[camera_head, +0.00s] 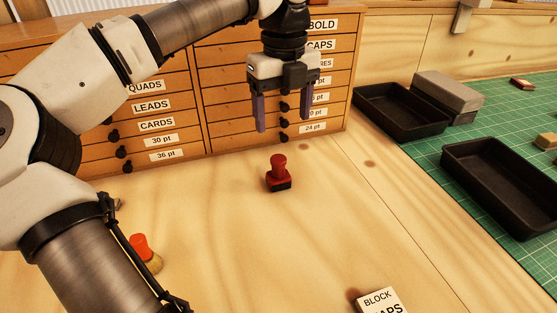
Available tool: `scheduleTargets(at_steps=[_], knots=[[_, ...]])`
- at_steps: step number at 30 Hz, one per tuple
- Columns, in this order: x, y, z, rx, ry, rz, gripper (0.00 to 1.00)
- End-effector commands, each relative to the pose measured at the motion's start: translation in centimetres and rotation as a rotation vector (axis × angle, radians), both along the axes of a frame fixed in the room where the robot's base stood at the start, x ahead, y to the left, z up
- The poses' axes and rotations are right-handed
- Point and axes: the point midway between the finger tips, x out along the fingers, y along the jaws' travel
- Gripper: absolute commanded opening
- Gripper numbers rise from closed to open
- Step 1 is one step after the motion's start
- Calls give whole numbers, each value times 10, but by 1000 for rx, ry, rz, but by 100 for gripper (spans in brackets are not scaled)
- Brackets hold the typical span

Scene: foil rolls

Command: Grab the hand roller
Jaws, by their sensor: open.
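I cannot make out a clear hand roller in this view. A small red-handled object with a dark base (279,175), shaped like a hand stamp, stands upright on the wooden table. An orange-topped object with a tan lower part (141,246) stands at the lower left, partly hidden by my arm. My gripper (284,129) is open and empty, fingers pointing down. It hangs in front of the drawers, above the red-handled object in the picture and apart from it.
A wooden drawer cabinet (180,62) with labels stands behind. On the green mat (440,136) at right lie two black trays (371,107) (481,190) and a grey block (446,92). A labelled block (381,300) lies at the front. The table's middle is mostly clear.

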Motion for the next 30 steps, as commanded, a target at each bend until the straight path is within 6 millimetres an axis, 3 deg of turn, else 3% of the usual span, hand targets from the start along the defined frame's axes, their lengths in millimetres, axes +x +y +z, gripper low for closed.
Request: scheduleTargets(at_steps=[12, 20, 30], knots=[[-1, 1, -72, -1, 3, 1, 72], [-1, 4, -91, -3, 3, -1, 72], [-2, 8, -132, -1, 0, -1, 72]])
